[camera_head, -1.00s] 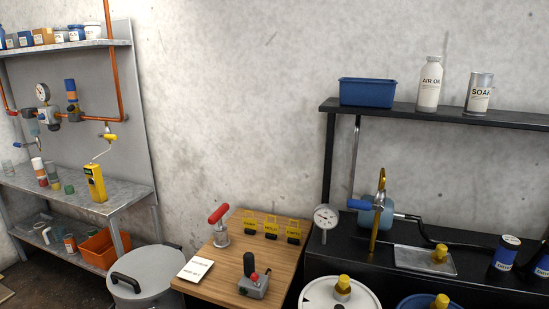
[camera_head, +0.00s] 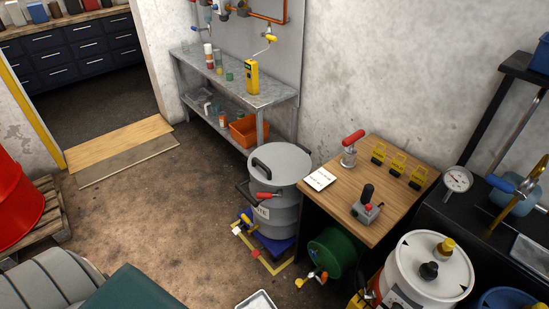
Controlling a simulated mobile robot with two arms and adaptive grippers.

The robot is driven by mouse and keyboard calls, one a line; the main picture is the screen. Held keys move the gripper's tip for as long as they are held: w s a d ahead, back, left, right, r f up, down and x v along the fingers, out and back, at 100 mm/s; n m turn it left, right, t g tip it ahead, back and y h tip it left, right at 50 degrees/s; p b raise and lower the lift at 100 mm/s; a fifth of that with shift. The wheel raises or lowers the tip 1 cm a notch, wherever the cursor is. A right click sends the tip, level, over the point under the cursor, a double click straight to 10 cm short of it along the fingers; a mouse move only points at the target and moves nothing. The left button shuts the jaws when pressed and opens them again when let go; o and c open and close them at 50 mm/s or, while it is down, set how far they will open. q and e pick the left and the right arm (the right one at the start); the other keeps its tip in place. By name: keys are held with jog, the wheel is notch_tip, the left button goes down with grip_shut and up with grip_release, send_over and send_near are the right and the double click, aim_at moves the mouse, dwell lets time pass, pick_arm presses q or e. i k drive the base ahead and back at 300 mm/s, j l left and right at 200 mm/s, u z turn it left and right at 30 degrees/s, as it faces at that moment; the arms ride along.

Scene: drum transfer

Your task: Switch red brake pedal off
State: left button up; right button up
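A grey drum (camera_head: 277,213) with a lid stands on a blue base (camera_head: 272,243) on the floor. A red-handled lever (camera_head: 268,195) is on the drum's upper side. Neither of my grippers shows in the view.
A wooden table (camera_head: 405,200) with a joystick box (camera_head: 367,207) stands right of the drum. A green reel (camera_head: 332,252) is below it. A white-lidded drum (camera_head: 432,262) is at lower right. A red drum (camera_head: 15,200) stands on a pallet at left. Open floor lies between.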

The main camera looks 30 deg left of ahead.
aim_at(256, 253)
jog(key=j+u, duration=0.2)
jog(key=j, duration=0.4)
jog(key=j+u, duration=0.2)
jog(key=j, duration=0.35)
jog(key=i+j+u, duration=0.2)
jog(key=j, duration=0.35)
